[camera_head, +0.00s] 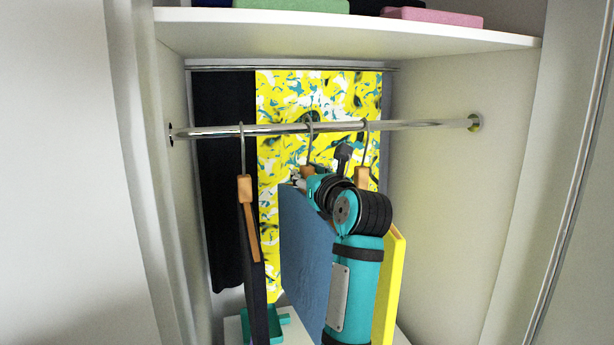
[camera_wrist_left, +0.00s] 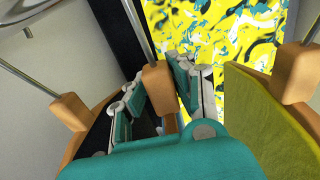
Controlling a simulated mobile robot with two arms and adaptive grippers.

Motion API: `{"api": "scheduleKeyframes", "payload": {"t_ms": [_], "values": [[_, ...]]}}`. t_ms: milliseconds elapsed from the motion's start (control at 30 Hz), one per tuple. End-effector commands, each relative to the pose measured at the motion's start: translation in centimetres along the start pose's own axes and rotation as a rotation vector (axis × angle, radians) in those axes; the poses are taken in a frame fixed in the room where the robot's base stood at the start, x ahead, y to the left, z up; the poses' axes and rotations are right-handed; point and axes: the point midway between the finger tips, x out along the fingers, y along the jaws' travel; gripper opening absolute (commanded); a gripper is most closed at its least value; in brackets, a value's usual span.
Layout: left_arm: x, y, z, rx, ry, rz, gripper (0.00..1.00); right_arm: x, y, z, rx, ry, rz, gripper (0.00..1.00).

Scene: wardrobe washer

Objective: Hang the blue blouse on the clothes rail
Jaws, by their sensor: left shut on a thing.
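The blue blouse (camera_head: 305,255) hangs as a flat panel inside the wardrobe, between a dark garment and a yellow one. The clothes rail (camera_head: 420,125) runs across the wardrobe. The blouse's hanger hook (camera_head: 309,128) is at the rail and appears to be over it; its exact contact is hard to tell. My left gripper (camera_head: 304,178) is at the top of the blouse, just below the rail. In the left wrist view its fingers (camera_wrist_left: 157,92) are shut on the hanger's wooden neck (camera_wrist_left: 158,80). My arm hides part of the blouse. My right gripper is not in view.
A dark garment (camera_head: 256,280) on a wooden hanger (camera_head: 244,190) hangs at left. A yellow garment (camera_head: 394,280) hangs close at right. A shelf (camera_head: 340,33) with folded items is above. A teal tray (camera_head: 276,322) lies below. The rail's right end is clear.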

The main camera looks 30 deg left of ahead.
Motion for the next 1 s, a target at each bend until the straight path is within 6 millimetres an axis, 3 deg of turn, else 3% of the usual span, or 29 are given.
{"api": "scheduleKeyframes", "payload": {"t_ms": [733, 767, 933, 1000], "values": [[0.0, 0.0, -1.0, -0.001, -0.003, -0.001, 0.00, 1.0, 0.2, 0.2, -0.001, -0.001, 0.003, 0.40], [0.0, 0.0, -0.9, -0.001, -0.003, 0.000, 0.24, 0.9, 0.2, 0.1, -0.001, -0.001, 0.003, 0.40], [0.0, 0.0, -0.9, -0.001, -0.002, 0.000, 0.47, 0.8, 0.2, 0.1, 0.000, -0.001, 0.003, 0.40], [0.0, 0.0, -0.9, -0.001, -0.002, 0.000, 0.49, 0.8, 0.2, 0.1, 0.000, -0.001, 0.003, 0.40]]}}
